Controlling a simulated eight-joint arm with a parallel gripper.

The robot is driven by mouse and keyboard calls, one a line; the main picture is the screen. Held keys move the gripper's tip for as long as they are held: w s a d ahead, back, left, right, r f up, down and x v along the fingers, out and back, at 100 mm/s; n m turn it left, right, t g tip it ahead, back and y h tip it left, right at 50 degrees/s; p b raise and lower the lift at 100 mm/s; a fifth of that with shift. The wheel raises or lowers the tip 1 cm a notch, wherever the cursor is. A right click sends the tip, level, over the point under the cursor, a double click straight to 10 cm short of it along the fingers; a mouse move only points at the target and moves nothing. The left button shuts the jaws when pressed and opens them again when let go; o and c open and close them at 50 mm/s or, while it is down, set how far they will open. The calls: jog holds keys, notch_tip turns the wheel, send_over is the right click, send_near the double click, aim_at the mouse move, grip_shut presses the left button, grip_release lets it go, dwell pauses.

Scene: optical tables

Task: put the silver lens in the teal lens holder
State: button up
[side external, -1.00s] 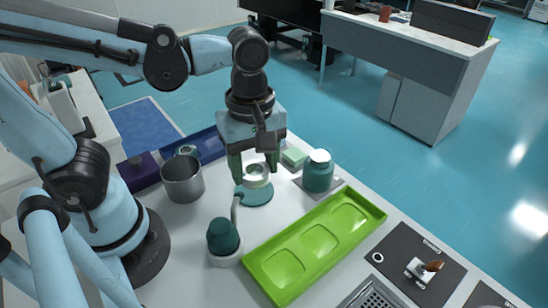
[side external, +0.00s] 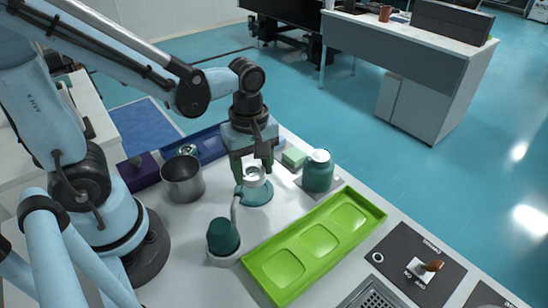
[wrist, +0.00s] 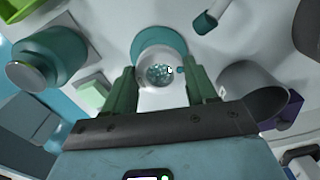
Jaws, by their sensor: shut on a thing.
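The silver lens (side external: 256,173) is a small round ring-shaped piece between the fingers of my gripper (side external: 254,166). In the wrist view the lens (wrist: 160,74) shows as a pale round piece with a speckled centre, between the two green fingers of my gripper (wrist: 163,88). My gripper points down and is shut on the lens. The teal lens holder (side external: 254,194) has a round teal base on the table, directly below the lens. In the wrist view its base (wrist: 157,35) shows behind the lens. I cannot tell whether lens and holder touch.
A metal cup (side external: 182,180) stands left of the holder, and a teal jar (side external: 318,173) stands right. A dark green capped thing (side external: 222,238) and a green tray (side external: 263,263) lie in front. A blue tray (side external: 209,146) and a pale green block (side external: 293,157) are behind.

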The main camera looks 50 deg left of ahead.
aim_at(254, 191)
jog(key=shift+w+a+f, duration=0.3)
jog(key=shift+a+f, duration=0.05)
jog(key=shift+a, duration=0.1)
jog(key=shift+f, duration=2)
jog(key=shift+f, duration=0.15)
jog(key=o, duration=1.1)
jog(key=shift+c, duration=0.2)
